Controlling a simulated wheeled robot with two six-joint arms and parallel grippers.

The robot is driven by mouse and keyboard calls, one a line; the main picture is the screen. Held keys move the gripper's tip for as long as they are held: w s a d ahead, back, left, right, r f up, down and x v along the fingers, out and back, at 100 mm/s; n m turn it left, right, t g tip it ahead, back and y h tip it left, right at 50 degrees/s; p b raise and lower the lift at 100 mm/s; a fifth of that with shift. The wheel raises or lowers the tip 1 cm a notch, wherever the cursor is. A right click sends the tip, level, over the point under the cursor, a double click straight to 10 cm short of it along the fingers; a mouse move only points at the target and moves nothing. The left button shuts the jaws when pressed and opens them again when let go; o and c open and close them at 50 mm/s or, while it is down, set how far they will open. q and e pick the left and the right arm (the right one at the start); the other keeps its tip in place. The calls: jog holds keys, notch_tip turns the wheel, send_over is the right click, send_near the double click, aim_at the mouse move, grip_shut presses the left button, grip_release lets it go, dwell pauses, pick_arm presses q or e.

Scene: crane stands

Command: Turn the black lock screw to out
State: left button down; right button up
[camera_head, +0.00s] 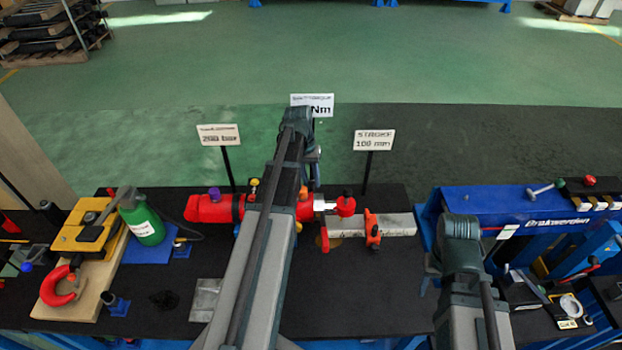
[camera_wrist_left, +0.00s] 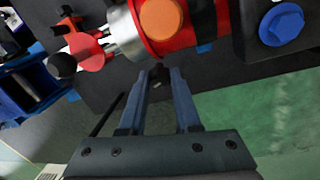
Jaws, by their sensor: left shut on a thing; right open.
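A red cylinder (camera_head: 212,208) with a purple knob and a yellow knob lies on the black bench top. My left arm crosses in front of its middle. In the left wrist view its red body (camera_wrist_left: 203,22) carries an orange round cap (camera_wrist_left: 161,17). My left gripper (camera_wrist_left: 158,76) is shut on a small dark piece beside the red body, seemingly the black lock screw; the fingertips mostly cover it. In the head view this gripper (camera_head: 315,175) is largely hidden behind my arm. My right arm shows at the right, but its gripper does not show.
A green bottle (camera_head: 143,222), a yellow device (camera_head: 85,228) and a red hook (camera_head: 58,286) stand at the left. An orange-handled clamp (camera_head: 372,232) sits right of the cylinder. A blue frame (camera_head: 470,200) stands at the right. Signs on posts, such as the STROKE sign (camera_head: 374,140), rise behind.

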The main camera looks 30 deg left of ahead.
pick_arm(q)
jog(key=n+y, duration=0.1)
jog(key=n, duration=0.2)
jog(key=shift+w+d+n+g+y, duration=0.1)
jog(key=shift+d+n+g+y, duration=0.05)
jog(key=shift+n+g+y, duration=0.2)
jog(key=shift+d+n+g+y, duration=0.1)
jog(key=shift+n+g+y, duration=0.55)
jog(key=shift+n, duration=1)
jog(key=c, duration=0.6)
grip_release()
jog(key=shift+r, duration=0.1)
notch_tip(320, 180, up, 13)
jog(key=w+d+p, duration=0.1)
jog(key=w+p, duration=0.1)
jog(key=p, duration=1.1)
jog(key=shift+d+r, duration=0.15)
jog(key=shift+d, duration=0.15)
